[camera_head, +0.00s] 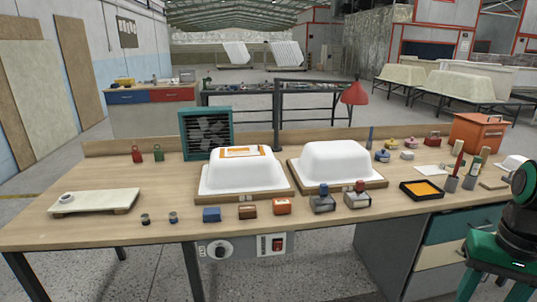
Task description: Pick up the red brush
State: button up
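The red brush (458,153) stands nearly upright, with a slight tilt, in a grey cup (451,185) at the right of the workbench. Its red handle points up, and its lower end is hidden in the cup. A second brush with a green handle (480,161) stands in another cup (469,183) just to its right. My teal and black arm comes in at the lower right, in front of the bench and apart from the red brush. Its end, my gripper (495,286), is cut off by the bottom edge, so its fingers cannot be made out.
The wooden bench (120,228) holds two white tub shells (335,163) on boards. A black tray with an orange inside (422,189) lies left of the cups. An orange box (477,133) stands behind. Several small blocks line the front edge.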

aim_at(459, 159)
jog(key=k, duration=0.45)
jog(key=z, duration=1.05)
jog(key=i, duration=2.05)
jog(key=u, duration=0.95)
jog(key=i, duration=0.35)
jog(key=u, duration=0.15)
